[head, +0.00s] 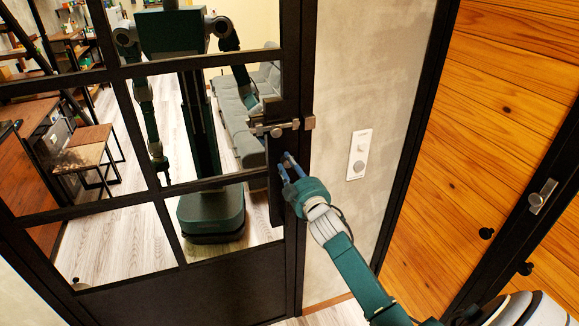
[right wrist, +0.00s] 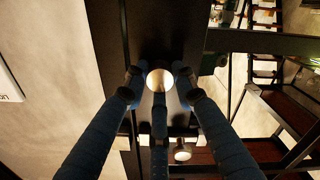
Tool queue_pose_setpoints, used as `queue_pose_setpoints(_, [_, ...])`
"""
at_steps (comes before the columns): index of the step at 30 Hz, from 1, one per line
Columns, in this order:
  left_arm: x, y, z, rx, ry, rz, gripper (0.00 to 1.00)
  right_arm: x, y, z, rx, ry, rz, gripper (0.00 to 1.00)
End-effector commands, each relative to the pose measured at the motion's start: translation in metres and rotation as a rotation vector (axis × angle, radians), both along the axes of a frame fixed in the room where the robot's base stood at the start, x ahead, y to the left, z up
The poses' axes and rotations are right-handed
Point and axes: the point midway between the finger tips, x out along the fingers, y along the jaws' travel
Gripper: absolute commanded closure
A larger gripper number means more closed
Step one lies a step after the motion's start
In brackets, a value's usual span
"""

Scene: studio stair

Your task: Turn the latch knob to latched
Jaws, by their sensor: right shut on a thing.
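The latch knob (right wrist: 159,80) shows in the right wrist view as a round, pale, shiny knob on a dark door plate. My right gripper (right wrist: 158,86) has its blue fingers around it and is shut on it. In the head view my right gripper (head: 287,160) reaches the black door frame, just below a metal slide bolt (head: 280,126). Its fingers mostly hide the knob there, so I cannot tell its turn. My left gripper is not directly in view.
The black-framed glass door (head: 150,292) reflects my own body and the room. A white wall plate (head: 359,154) with round controls is on the grey wall to the right. Further right is a wooden plank wall (head: 500,100) with dark pegs and a metal latch (head: 541,197).

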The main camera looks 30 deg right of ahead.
Motion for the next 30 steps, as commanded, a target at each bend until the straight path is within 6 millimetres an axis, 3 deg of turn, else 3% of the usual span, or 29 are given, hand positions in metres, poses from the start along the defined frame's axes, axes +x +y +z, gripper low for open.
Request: queue_pose_setpoints(30, [-0.0006,0.0003,-0.0061,0.000,0.001,0.000,0.60,0.0001,0.0009,0.0001,-0.936,0.222,0.002,0.99])
